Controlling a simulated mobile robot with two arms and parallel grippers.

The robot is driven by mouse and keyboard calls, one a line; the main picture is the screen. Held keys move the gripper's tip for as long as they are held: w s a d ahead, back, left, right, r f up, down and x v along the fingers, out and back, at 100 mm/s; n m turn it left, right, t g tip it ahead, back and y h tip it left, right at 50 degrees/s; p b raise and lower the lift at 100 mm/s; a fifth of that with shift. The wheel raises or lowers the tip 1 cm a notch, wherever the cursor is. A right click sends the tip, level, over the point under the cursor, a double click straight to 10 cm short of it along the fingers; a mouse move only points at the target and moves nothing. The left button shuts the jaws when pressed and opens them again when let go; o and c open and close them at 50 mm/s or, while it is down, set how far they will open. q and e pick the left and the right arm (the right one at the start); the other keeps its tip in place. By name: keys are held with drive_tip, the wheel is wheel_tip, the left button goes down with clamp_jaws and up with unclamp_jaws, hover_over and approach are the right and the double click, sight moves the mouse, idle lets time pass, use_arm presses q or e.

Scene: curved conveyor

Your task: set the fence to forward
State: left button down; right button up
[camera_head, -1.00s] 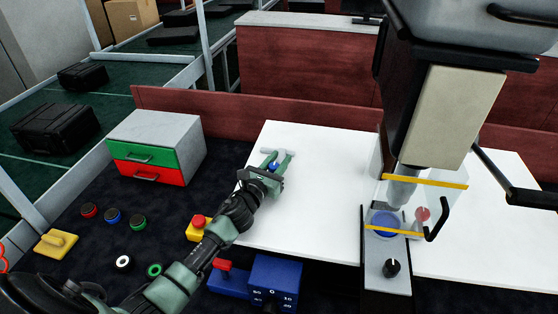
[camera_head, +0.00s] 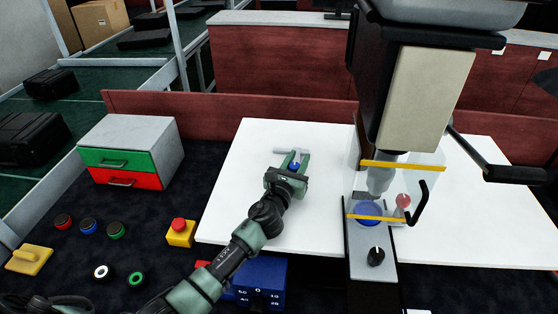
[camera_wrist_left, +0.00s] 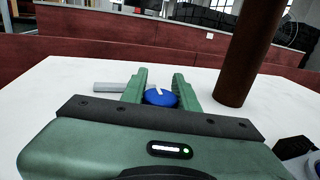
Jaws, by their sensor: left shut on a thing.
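My left gripper (camera_head: 293,158) reaches over the white tabletop (camera_head: 225,215). Its fingers are shut on a small blue round piece (camera_head: 294,166). In the left wrist view the blue round piece (camera_wrist_left: 160,97) with a white mark on top sits between the two green fingers. A pale grey bar (camera_head: 288,150) lies just past the fingertips. It shows left of the fingers in the left wrist view (camera_wrist_left: 108,87); whether it is joined to the blue piece I cannot tell. No part is clearly marked as a fence. My right gripper is not in view.
A press-like machine (camera_head: 425,100) with a clear yellow-edged guard (camera_head: 415,165) and black dial (camera_head: 376,257) stands right of my gripper. A blue dial box (camera_head: 262,275), several buttons, a yellow lever plate (camera_head: 29,259) and a drawer unit (camera_head: 130,150) are left and below.

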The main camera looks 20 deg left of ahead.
sight(295, 171)
use_arm(q)
drive_tip(key=shift+d, duration=0.2)
drive_tip(key=c, duration=1.1)
unclamp_jaws()
drive_tip(key=shift+o, duration=0.2)
drive_tip(key=shift+w+d, duration=0.1)
drive_tip(key=shift+d, duration=0.05)
drive_tip(key=shift+s, duration=0.35)
drive_tip(key=s, duration=0.7)
drive_tip(key=shift+s, duration=0.1)
drive_tip(key=shift+f, duration=0.1)
